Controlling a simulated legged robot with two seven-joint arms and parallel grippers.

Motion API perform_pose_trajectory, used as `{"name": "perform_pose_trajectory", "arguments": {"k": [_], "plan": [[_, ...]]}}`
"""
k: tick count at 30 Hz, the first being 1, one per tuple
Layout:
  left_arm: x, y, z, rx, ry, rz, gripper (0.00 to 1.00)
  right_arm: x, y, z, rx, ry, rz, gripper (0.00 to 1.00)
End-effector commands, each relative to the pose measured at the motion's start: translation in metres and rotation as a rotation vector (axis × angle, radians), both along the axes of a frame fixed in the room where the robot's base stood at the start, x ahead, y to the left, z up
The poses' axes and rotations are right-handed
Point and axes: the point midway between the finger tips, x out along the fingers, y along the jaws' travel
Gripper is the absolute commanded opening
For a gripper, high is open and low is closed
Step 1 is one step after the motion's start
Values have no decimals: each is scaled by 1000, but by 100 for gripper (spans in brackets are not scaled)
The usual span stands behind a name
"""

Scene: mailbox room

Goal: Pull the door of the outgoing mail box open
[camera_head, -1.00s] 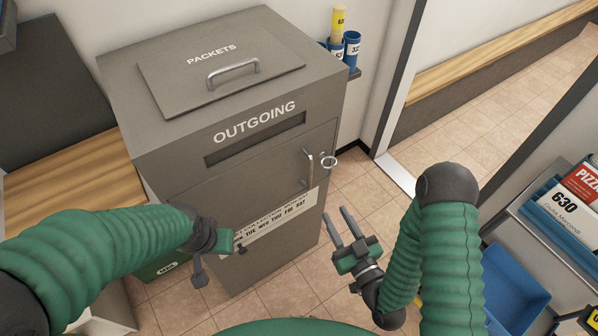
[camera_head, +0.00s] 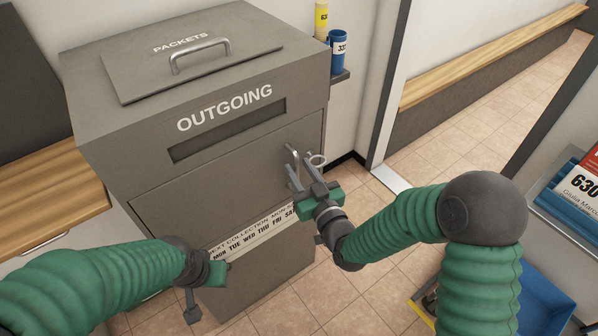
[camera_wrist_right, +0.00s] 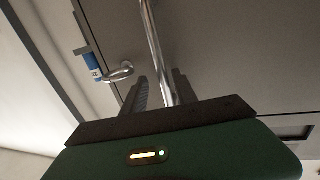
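The grey outgoing mail box (camera_head: 110,130) stands in front of me, marked OUTGOING. Its front door (camera_head: 175,215) looks shut. A vertical metal bar handle (camera_head: 291,158) is at the door's upper right; in the right wrist view the handle (camera_wrist_right: 153,35) runs down between the two fingers. My right gripper (camera_head: 298,183) is at the handle's lower part, and in the right wrist view its fingers (camera_wrist_right: 158,85) are apart, one on each side of the bar. Whether they touch it is unclear. My left gripper (camera_head: 207,285) hangs low before the door's left part; its fingers are not clear.
A PACKETS lid (camera_head: 140,75) tops the box. Blue and yellow tubes (camera_head: 338,50) stand on a small shelf behind. A blue bin (camera_head: 545,295) is at lower right. Tiled floor (camera_head: 450,150) is open to the right.

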Motion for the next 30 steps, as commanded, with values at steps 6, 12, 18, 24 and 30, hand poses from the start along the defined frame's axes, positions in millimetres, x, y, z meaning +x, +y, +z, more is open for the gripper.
{"name": "perform_pose_trajectory", "arguments": {"k": [6,12,18,24,30], "plan": [[0,0,-1,0,1,1,36,8,4,0,0,1,1,34],[0,0,-1,0,1,1,36,7,3,0,1,0,0,25],[0,0,-1,0,1,0,36,8,3,0,0,0,0,0],[0,0,-1,0,1,1,36,8,3,0,0,0,-1,0],[0,0,-1,0,1,1,36,8,3,0,0,0,-1,0]]}}
